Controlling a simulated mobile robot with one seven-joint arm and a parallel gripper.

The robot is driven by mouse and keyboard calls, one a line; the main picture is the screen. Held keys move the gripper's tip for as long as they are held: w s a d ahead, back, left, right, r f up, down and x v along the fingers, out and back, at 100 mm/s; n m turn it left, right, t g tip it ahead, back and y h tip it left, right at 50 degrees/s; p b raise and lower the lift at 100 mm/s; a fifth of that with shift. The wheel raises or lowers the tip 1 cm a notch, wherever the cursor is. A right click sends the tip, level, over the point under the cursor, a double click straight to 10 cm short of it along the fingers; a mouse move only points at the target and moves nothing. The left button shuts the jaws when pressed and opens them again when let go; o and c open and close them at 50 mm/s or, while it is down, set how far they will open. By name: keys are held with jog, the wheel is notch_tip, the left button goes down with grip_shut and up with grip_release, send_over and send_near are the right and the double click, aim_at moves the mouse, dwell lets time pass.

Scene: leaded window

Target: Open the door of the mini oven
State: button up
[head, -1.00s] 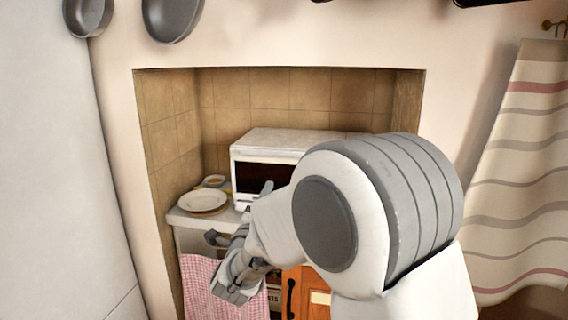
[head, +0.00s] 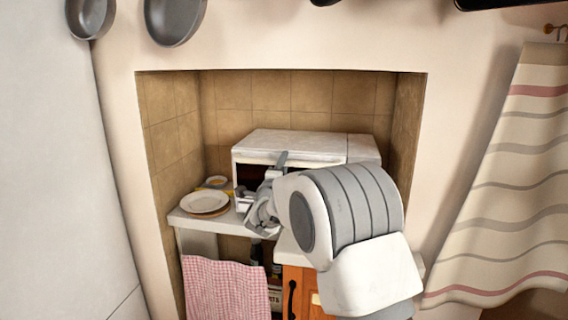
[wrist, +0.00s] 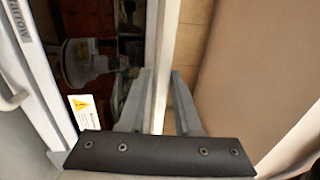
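The mini oven (head: 300,142) is a white box in the tiled niche, and my arm hides much of its front in the head view. My gripper (head: 262,182) is at the oven's front left. In the wrist view my gripper (wrist: 161,74) is open, with its two grey fingers on either side of a narrow white bar or edge (wrist: 162,50). I cannot tell whether the fingers touch it. The dark oven glass (wrist: 95,25), left of this bar, shows a reflection and a warning label. How far the door stands open is not clear.
A stack of plates (head: 204,203) stands left of the oven on the white counter (head: 188,219). A checked cloth (head: 225,288) hangs below, beside an orange cabinet door (head: 300,285). Pans (head: 175,18) hang above, and a striped curtain (head: 520,180) is at the right.

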jog(key=shift+w, duration=0.1)
grip_shut()
dwell(1.4)
